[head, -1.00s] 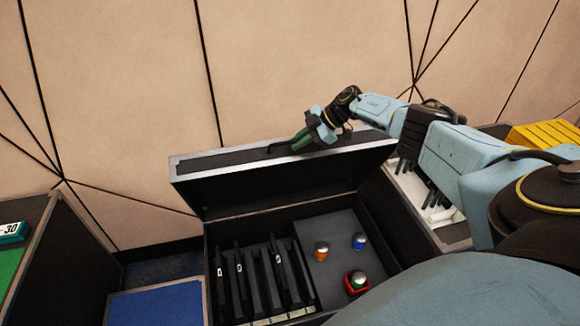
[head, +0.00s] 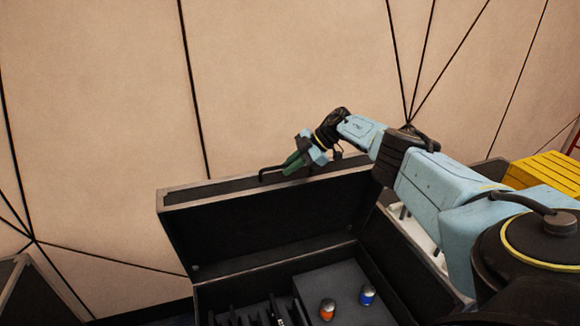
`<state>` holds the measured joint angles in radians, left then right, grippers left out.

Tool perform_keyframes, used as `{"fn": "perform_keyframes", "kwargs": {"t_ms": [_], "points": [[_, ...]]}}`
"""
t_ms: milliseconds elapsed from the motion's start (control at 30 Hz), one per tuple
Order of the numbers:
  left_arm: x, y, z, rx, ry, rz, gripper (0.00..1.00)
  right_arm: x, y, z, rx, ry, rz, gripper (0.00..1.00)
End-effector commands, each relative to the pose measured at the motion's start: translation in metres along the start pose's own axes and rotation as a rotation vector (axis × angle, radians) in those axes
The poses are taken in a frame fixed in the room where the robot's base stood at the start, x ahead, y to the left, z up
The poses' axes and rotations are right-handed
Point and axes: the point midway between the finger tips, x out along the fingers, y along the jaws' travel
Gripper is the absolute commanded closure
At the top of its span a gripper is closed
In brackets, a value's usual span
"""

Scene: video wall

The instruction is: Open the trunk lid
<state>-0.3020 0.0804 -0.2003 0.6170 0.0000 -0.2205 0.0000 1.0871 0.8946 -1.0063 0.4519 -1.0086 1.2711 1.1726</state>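The black trunk (head: 370,262) stands in front of me, with its lid (head: 265,232) raised to roughly upright and its dark inner side facing me. My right gripper (head: 270,174) is at the top edge of the lid, near its middle, coming from the right. Whether its fingers are open or shut, and whether they touch the lid, I cannot tell. Inside the trunk are an orange-banded can (head: 327,309), a blue-banded can (head: 367,295) and dark upright slats (head: 250,316), cut off by the lower picture edge. My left gripper is not in view.
A beige panelled wall (head: 100,120) with black seams rises behind the trunk. A yellow slatted crate (head: 547,173) stands at the right, behind my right arm. A dark case corner (head: 25,290) shows at the lower left.

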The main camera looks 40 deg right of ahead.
Motion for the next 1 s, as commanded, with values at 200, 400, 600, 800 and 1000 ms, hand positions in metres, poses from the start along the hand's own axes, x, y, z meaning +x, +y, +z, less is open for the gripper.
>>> {"fn": "perform_keyframes", "kwargs": {"t_ms": [200, 400, 600, 800, 1000], "points": [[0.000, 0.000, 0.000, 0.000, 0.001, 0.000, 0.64, 0.001, -0.002, 0.002, 0.001, -0.003, -0.005, 0.68], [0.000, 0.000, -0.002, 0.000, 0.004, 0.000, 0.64, 0.001, -0.001, 0.001, 0.000, -0.001, -0.004, 0.68], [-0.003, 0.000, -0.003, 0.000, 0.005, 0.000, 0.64, -0.013, -0.001, 0.001, 0.000, -0.002, -0.002, 0.68], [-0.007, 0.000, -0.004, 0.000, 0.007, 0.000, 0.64, -0.054, 0.000, 0.002, 0.001, -0.004, 0.000, 0.68], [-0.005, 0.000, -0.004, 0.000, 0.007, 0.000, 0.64, -0.097, 0.000, 0.002, 0.000, -0.003, 0.001, 0.68]]}}
